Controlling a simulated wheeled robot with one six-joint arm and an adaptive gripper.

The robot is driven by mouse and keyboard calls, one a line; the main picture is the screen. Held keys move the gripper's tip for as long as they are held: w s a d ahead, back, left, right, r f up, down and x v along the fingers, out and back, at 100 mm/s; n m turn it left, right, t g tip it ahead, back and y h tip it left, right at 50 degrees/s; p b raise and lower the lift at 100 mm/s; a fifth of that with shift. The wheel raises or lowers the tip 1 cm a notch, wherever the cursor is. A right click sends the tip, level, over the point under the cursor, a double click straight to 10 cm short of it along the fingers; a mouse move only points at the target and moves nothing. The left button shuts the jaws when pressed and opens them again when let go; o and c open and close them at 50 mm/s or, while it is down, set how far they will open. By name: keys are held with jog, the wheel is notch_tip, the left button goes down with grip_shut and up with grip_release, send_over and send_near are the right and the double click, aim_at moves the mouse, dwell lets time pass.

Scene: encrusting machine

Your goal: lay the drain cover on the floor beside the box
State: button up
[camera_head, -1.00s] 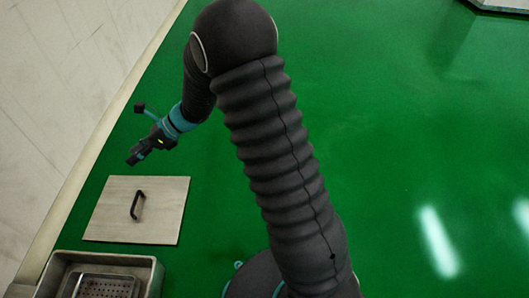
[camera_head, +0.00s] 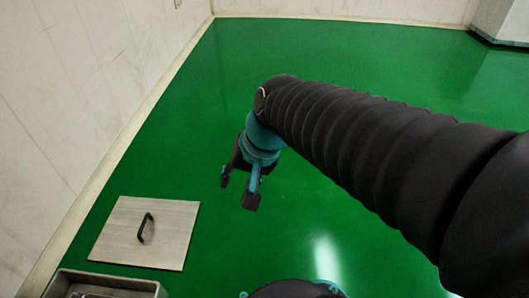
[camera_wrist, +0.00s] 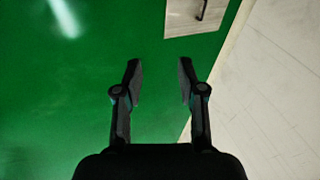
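The drain cover (camera_head: 170,244) is a flat square beige plate with a black bar handle (camera_head: 146,228). It lies flat on the green floor at the lower left, just behind the metal box (camera_head: 108,279), whose near part is cut off by the picture's edge. The cover also shows at the top of the wrist view (camera_wrist: 180,19), partly cut off. My gripper (camera_head: 237,192) is above the floor to the right of the cover, apart from it. In the wrist view its two fingers (camera_wrist: 159,70) are spread with nothing between them.
A pale wall (camera_head: 80,90) runs along the left, close to the cover and the box. A pale block with a dark base (camera_head: 500,25) stands at the far right. The green floor (camera_head: 300,50) between is clear.

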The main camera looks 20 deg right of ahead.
jog(key=s+d+r+n+t+h, duration=0.1)
jog(key=s+d+n+t+h, duration=0.1)
jog(key=s+d, duration=0.3)
jog(key=shift+s+d+r+n+h, duration=0.3)
jog(key=shift+d+n+h, duration=0.3)
jog(key=shift+d+n, duration=0.4)
